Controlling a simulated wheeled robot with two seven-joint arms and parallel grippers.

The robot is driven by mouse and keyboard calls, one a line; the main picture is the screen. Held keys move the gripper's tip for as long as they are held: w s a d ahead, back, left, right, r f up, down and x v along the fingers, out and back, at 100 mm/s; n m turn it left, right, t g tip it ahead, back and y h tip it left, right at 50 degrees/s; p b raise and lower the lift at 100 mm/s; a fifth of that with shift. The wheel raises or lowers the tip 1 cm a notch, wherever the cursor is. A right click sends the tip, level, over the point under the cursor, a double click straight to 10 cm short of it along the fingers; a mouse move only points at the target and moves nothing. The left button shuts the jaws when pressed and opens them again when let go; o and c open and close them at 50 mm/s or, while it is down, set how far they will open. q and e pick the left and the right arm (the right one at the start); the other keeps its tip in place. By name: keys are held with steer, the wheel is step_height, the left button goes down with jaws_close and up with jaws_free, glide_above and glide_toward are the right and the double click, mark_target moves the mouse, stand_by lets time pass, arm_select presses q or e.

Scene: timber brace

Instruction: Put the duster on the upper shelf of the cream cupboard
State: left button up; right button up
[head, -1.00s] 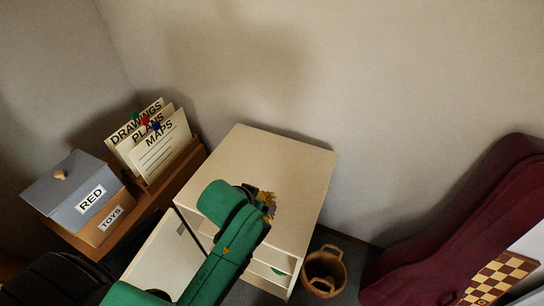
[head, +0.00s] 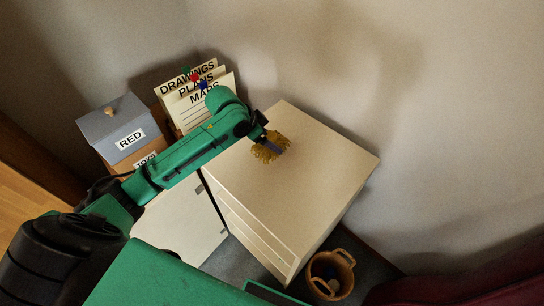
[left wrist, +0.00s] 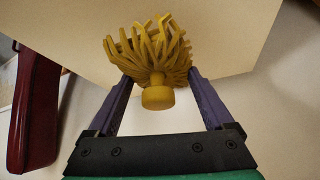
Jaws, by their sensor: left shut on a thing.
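The duster (head: 265,154), with yellow-brown strands, is held by my left gripper (head: 274,146) over the top of the cream cupboard, towards its back left. I cannot tell how high it is above the top. In the left wrist view the duster's strands (left wrist: 150,50) fan out away from me, and its round knob sits between the two fingers of the gripper (left wrist: 163,93). The cream cupboard (head: 310,190) stands against the wall. Its door (head: 190,235) is open to the left. Its shelves (head: 240,228) show only as a narrow slanted strip at the front. My right gripper is not in view.
A grey box marked RED (head: 118,130) and upright cards with pins (head: 205,100) stand left of the cupboard, behind my left arm. A wicker basket (head: 330,275) is on the floor to the right. A dark red case (head: 470,290) lies at the bottom right.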

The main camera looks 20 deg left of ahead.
arm_select(q)
glide_toward(277, 162)
steer(key=x, duration=0.5)
steer(key=shift+r, duration=0.1)
steer(key=shift+w+f, duration=0.1)
steer(key=shift+f, duration=0.15)
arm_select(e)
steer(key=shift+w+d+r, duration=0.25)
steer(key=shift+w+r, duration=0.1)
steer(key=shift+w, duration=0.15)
arm_select(q)
steer(key=shift+f, duration=0.1)
